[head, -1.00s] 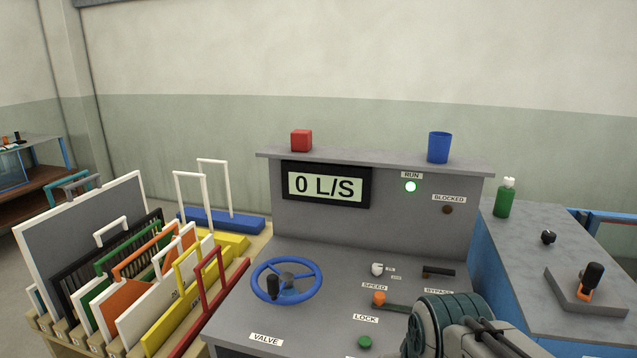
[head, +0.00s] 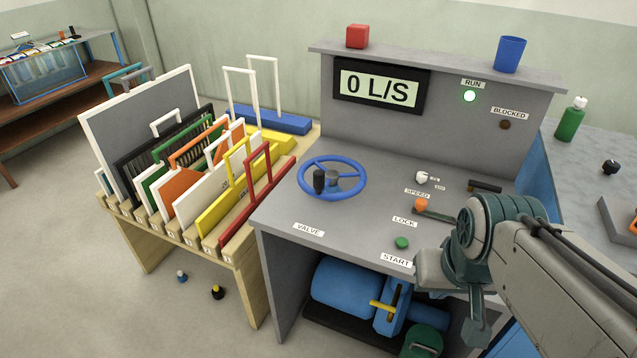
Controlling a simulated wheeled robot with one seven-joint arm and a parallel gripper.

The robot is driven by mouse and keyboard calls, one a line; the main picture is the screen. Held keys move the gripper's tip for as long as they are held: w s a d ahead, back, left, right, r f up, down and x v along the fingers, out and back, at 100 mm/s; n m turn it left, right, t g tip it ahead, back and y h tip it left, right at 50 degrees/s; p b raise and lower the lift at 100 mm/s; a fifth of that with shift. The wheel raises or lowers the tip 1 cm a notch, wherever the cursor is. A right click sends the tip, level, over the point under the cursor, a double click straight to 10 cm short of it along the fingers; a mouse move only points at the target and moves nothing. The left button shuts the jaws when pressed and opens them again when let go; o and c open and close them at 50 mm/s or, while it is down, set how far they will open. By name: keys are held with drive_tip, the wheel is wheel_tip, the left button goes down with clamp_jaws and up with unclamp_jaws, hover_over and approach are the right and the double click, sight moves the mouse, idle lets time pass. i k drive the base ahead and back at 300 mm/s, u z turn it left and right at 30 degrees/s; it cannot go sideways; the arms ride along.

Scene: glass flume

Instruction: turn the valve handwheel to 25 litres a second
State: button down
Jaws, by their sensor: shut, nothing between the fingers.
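The blue valve handwheel (head: 345,163) with a dark upright knob lies on the grey console top, above the VALVE label (head: 308,230). The display (head: 381,90) on the upright panel reads 0 L/S. My gripper (head: 476,338) hangs low at the console's front right, apart from the handwheel. It is shut and empty, and partly hidden by my arm.
Orange LOCK lever (head: 421,205), white SPEED knob (head: 421,177) and green START button (head: 401,243) sit right of the wheel. A red cube (head: 357,36) and blue cup (head: 509,54) stand on the shelf. A rack (head: 178,234) of framed panels stands left. A blue pump (head: 346,288) is below.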

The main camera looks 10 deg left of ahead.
sight(332, 177)
drive_tip(key=u, duration=0.7)
drive_tip(key=i, duration=0.9)
drive_tip(key=z, duration=0.1)
